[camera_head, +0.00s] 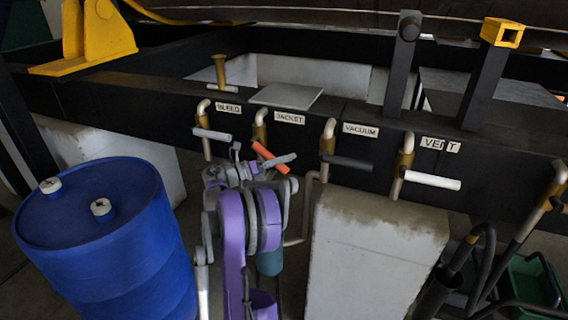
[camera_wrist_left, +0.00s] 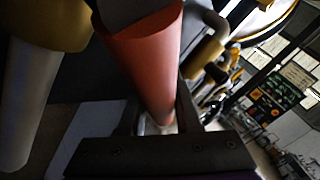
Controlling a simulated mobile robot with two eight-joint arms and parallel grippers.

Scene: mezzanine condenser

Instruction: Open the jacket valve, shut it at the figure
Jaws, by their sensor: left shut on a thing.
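The jacket valve has a brass body (camera_head: 260,128) and an orange-red handle (camera_head: 268,156), below the JACKET label (camera_head: 289,117) on the dark beam. The handle slants down to the right, unlike the flatter handles beside it. My left gripper (camera_head: 265,162) is shut on this handle, coming from below. In the left wrist view the handle (camera_wrist_left: 148,60) runs down between the two dark fingers (camera_wrist_left: 157,120). My purple arm hides the pipe below the valve. My right gripper is in neither view. No readable figure shows.
The bleed valve's white handle (camera_head: 212,134) is close on the left; the vacuum valve's black handle (camera_head: 347,162) and the vent valve's white handle (camera_head: 432,180) are on the right. A blue drum (camera_head: 110,240) and a concrete block (camera_head: 375,250) flank my arm. A lit panel (camera_wrist_left: 270,95) is too small to read.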

